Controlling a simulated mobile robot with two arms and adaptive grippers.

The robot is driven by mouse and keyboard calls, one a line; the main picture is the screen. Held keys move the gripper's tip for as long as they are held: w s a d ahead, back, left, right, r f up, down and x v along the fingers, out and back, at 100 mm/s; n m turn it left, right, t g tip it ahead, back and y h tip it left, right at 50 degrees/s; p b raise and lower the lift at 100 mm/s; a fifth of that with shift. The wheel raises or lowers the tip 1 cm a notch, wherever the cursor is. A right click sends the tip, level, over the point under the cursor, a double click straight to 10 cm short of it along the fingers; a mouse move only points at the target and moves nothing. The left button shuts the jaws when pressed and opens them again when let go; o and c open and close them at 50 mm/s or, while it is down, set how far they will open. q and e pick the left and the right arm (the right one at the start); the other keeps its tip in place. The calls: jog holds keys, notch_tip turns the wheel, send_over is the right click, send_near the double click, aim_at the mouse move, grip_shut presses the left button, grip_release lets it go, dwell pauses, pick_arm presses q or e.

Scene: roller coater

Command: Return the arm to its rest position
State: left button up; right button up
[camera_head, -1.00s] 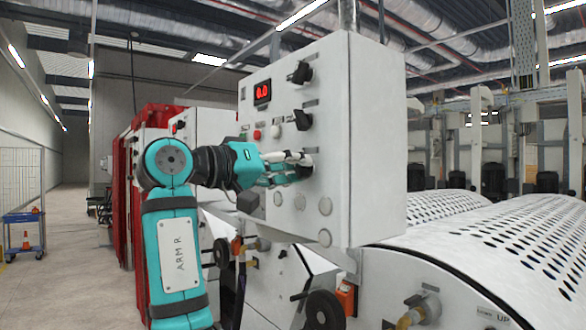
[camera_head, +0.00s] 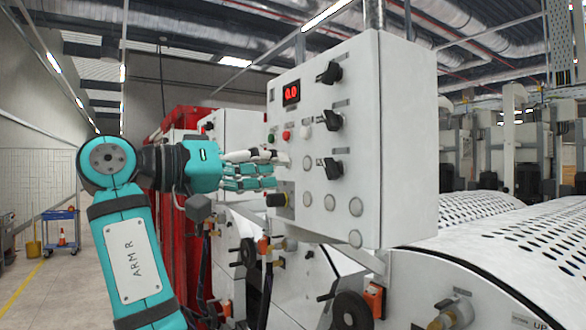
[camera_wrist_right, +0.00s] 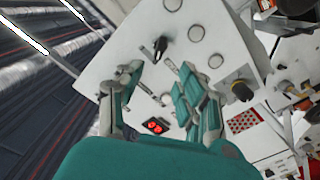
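My right arm (camera_head: 140,262), teal with the label "ARM R", comes up at the left of the head view and bends right. My right gripper (camera_head: 277,170) is level with the lower part of the white control panel (camera_head: 405,150), left of the lowest black knob (camera_head: 331,167) and apart from it. In the right wrist view the gripper (camera_wrist_right: 156,76) has its fingers spread, with nothing between them but the panel face behind. A black knob (camera_wrist_right: 160,46) shows beyond the fingertips. My left gripper is not in view.
A black handwheel (camera_head: 351,311) and white perforated covers (camera_head: 520,245) are below and right. A red curtain (camera_head: 178,150) is behind the arm. Open floor and a blue cart (camera_head: 61,230) are at the left.

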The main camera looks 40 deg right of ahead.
jog(key=shift+a, duration=0.5)
